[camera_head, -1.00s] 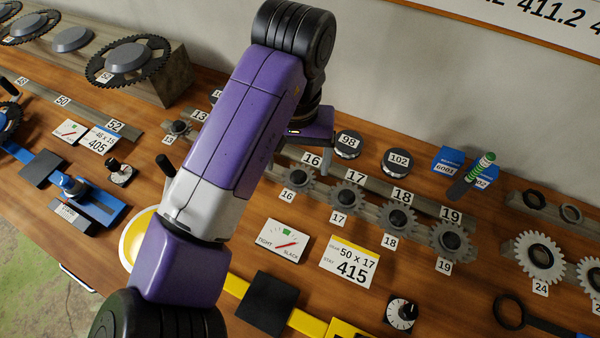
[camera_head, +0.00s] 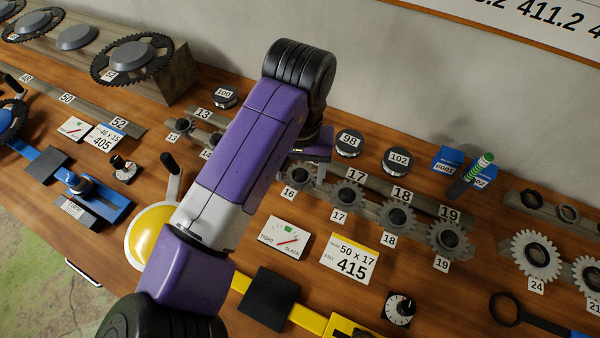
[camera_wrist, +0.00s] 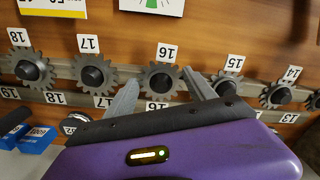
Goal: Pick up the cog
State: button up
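Several grey cogs sit on dark pegs along a rail, numbered by white labels; the task does not say which one. In the wrist view the cog labelled 16 (camera_wrist: 160,80) lies between the tips of my open gripper (camera_wrist: 159,77), whose fingers hold nothing. I cannot tell whether the fingers touch it. The cog labelled 17 (camera_wrist: 93,73) is left of it and the cog labelled 15 (camera_wrist: 223,86) is right, partly behind a finger. In the head view my gripper (camera_head: 312,168) is mostly hidden by my arm, just above the cog labelled 16 (camera_head: 298,177).
Larger cogs (camera_head: 537,255) stand at the right. Round weights (camera_head: 398,160) and blue boxes (camera_head: 447,158) lie behind the rail. A tight/slack gauge card (camera_head: 285,237) and a 415 card (camera_head: 349,259) lie in front. A yellow dome (camera_head: 153,237) is left of my arm.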

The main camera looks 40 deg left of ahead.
jog(key=c, duration=0.9)
jog(key=shift+r, duration=0.15)
